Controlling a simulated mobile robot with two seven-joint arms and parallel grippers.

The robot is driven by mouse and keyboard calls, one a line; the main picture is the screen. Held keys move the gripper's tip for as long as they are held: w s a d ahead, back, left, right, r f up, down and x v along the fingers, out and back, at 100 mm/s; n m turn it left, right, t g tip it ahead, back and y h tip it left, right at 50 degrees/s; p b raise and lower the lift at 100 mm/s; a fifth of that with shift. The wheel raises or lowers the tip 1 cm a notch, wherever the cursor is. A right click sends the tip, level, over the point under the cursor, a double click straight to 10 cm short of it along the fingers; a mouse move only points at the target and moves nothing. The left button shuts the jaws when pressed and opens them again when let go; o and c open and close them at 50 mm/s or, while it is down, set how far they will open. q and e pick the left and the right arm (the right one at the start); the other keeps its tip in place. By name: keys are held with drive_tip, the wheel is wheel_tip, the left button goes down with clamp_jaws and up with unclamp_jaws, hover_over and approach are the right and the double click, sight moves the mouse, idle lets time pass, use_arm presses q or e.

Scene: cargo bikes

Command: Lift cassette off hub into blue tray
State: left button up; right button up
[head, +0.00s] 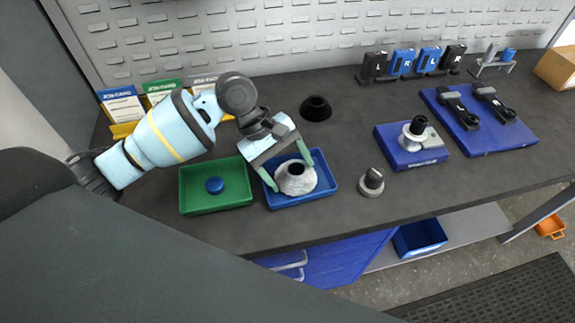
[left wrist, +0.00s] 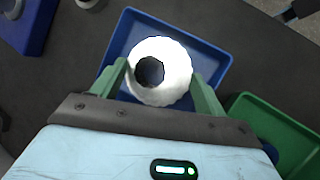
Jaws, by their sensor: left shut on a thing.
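The silver cassette (head: 297,182), a ribbed cone with a dark central hole, is inside the outline of the blue tray (head: 330,190). Whether it touches the tray floor is hard to tell. My left gripper (head: 288,170) has its green fingers closed on opposite sides of the cassette. The left wrist view shows the cassette (left wrist: 166,72) between both fingers, over the blue tray (left wrist: 213,62). The hub (head: 416,130), with a black top and a silver flange, stands on a blue block (head: 410,157) to the right, with no cassette on it. My right gripper is not in view.
A green tray (head: 187,193) with a blue round cap (head: 214,185) stands left of the blue tray. A black ring (head: 315,108) lies behind; a small grey knobbed part (head: 371,183) stands to the right. A blue board (head: 480,135) with two black crank arms lies farther right.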

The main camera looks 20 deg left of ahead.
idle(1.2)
use_arm(q)
drive_tip(key=shift+f, duration=0.15)
drive_tip(key=o, duration=1.6)
drive_tip(key=shift+f, duration=0.1)
drive_tip(key=shift+s+f, duration=0.1)
drive_tip(key=shift+f, duration=0.05)
